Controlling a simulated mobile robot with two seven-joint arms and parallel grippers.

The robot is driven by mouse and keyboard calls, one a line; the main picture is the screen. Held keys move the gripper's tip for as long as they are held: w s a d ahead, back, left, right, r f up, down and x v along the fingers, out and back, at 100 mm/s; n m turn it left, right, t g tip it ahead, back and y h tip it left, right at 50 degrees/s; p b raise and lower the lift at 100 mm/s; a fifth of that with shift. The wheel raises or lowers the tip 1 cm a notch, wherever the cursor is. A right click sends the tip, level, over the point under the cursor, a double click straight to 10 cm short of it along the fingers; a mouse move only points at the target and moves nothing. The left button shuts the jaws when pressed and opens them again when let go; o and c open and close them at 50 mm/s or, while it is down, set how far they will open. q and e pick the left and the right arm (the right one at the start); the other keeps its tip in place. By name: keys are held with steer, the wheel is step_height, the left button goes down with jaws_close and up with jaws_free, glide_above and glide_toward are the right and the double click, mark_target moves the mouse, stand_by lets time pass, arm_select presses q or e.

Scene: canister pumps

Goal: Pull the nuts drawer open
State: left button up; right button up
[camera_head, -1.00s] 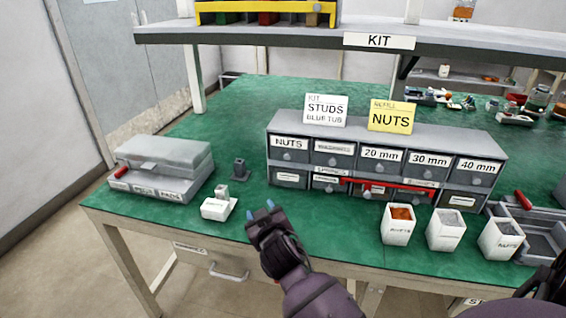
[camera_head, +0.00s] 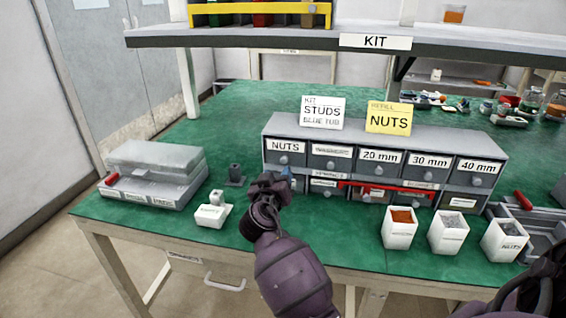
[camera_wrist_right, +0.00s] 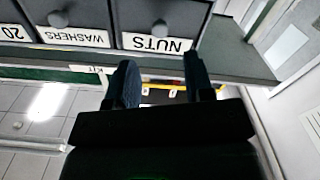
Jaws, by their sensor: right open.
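The nuts drawer (camera_head: 299,160) is at the top left of the grey drawer cabinet (camera_head: 410,133). It has a white NUTS label and a small round knob (camera_head: 283,160), and its front looks flush with the cabinet. My right gripper (camera_head: 286,176) is just in front of the cabinet's left end, a little below that knob, and partly covers the lower drawer. In the right wrist view, upside down, the knob (camera_wrist_right: 160,28) lies sideways between the two open fingers but beyond their tips, apart from them. The gripper is empty. My left gripper is not in view.
A washers drawer (camera_wrist_right: 62,20) adjoins it. A red bar (camera_head: 385,189) crosses the lower drawers. White bins (camera_head: 400,230) stand in front at right. A small white box (camera_head: 212,214) and grey case (camera_head: 155,175) are at left. The KIT shelf (camera_head: 300,43) hangs above.

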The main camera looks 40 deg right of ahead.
mark_target(283, 161)
steer(key=x, duration=0.7)
steer(key=shift+w+d, duration=0.2)
steer(key=shift+w, duration=0.05)
steer(key=shift+c, duration=0.3)
jaws_close()
